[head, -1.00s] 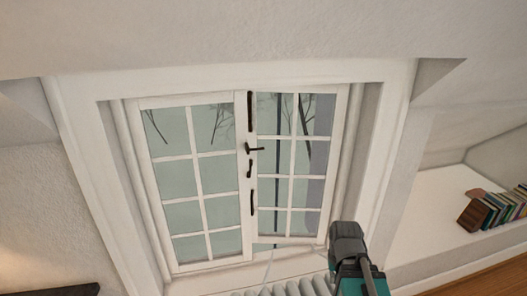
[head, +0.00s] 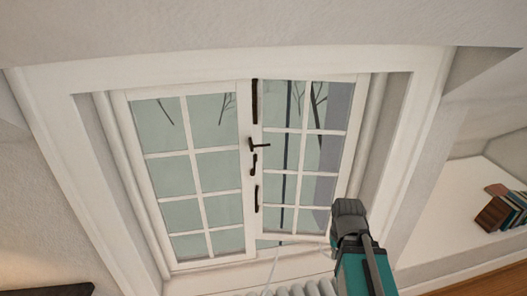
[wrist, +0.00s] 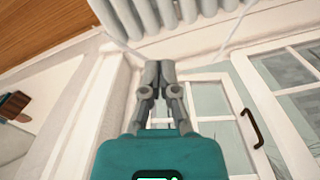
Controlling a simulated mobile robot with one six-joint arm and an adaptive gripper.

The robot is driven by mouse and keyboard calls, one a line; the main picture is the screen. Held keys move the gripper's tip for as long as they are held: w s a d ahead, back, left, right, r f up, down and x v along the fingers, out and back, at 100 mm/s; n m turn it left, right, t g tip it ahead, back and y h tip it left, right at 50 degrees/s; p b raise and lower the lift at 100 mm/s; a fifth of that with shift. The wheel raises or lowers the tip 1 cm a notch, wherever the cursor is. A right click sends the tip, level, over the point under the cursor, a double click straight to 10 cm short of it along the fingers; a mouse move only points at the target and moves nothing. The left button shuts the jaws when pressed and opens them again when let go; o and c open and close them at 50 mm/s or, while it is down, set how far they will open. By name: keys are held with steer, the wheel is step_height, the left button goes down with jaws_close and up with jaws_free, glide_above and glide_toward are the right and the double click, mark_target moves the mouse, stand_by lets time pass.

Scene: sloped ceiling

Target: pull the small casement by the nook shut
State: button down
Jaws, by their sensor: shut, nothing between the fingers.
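The small casement (head: 296,131) by the nook is the right one of two white, paned sashes. It stands slightly ajar, with a gap along its bottom edge. A dark pull handle (head: 257,198) sits low on its left stile and also shows in the wrist view (wrist: 252,128). The left casement (head: 183,153) sits in the frame. My gripper (head: 349,212) is in front of the right casement's lower right corner in the head view. In the wrist view its fingertips (wrist: 158,66) are together and empty, apart from the handle.
A white radiator (head: 300,290) stands below the sill. The nook (head: 465,205) with a row of books (head: 502,208) is at the right. A wide white window frame (head: 418,130) surrounds the casements, under the sloped ceiling.

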steer(key=shift+a, duration=0.1)
steer(key=m+t+y+b, duration=0.3)
steer(key=t+y+b, duration=0.5)
steer(key=y, duration=0.9)
glide_toward(260, 152)
steer(key=s+r+t+p, duration=0.1)
steer(key=s, duration=0.2)
steer(key=shift+r, duration=0.2)
steer(key=shift+p+x, duration=0.45)
steer(key=shift+x, duration=4.5)
steer(key=shift+f, duration=0.15)
